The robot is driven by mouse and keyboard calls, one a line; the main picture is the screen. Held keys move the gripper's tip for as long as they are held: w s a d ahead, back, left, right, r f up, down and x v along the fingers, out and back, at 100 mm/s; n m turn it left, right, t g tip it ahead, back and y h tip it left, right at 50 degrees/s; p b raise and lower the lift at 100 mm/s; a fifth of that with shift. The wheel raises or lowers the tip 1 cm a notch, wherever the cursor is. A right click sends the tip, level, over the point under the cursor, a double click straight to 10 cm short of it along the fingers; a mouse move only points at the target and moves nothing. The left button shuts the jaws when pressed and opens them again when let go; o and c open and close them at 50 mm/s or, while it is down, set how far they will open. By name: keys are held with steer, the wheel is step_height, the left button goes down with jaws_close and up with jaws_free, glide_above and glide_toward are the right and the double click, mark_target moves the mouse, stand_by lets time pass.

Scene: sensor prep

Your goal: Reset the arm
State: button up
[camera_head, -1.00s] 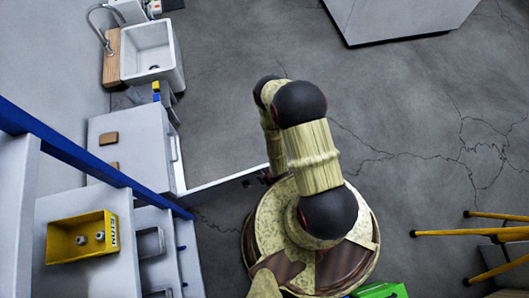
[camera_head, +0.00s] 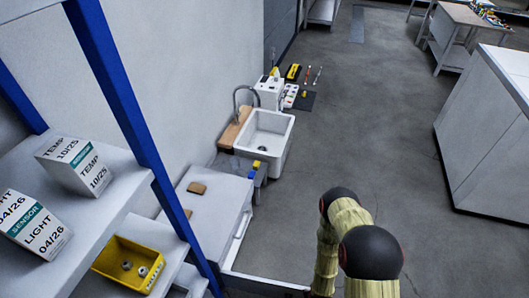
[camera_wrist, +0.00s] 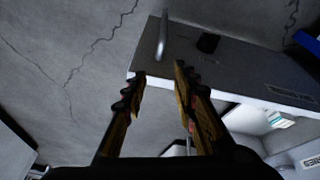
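My gripper (camera_wrist: 158,82) shows in the wrist view with its two dark, ridged fingers apart and nothing between them. Past the fingertips is a grey cabinet panel (camera_wrist: 225,62) with a metal bar handle (camera_wrist: 163,38); the gap between fingers and panel is hard to judge. In the head view only the upper part of my arm shows, at the bottom right of centre, pale yellow with black joints. The gripper itself is out of that view.
A blue-framed shelf at the left holds two sensor boxes (camera_head: 76,165) (camera_head: 34,226) and a yellow bin (camera_head: 112,274) with nuts. A low white cabinet (camera_head: 214,206) and a sink (camera_head: 264,138) stand along the wall. A large white block (camera_head: 490,140) stands right; open floor (camera_head: 350,130) lies between.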

steer(key=w+r, duration=1)
steer(key=r, duration=0.4)
steer(key=w+r, duration=1)
steer(key=r, duration=0.4)
step_height(320, 180, up, 13)
steer(key=a+t, duration=0.1)
steer(key=w+r+v, duration=0.1)
steer(key=v, duration=2.3)
steer(key=s+r, duration=0.5)
steer(key=s, duration=0.4)
steer(key=s+a+r+m+t, duration=0.1)
steer(key=s+r, duration=0.4)
steer(key=s, duration=0.4)
steer(key=shift+s+r+y, duration=0.3)
steer(key=shift+r, duration=0.1)
steer(key=shift+a, duration=0.15)
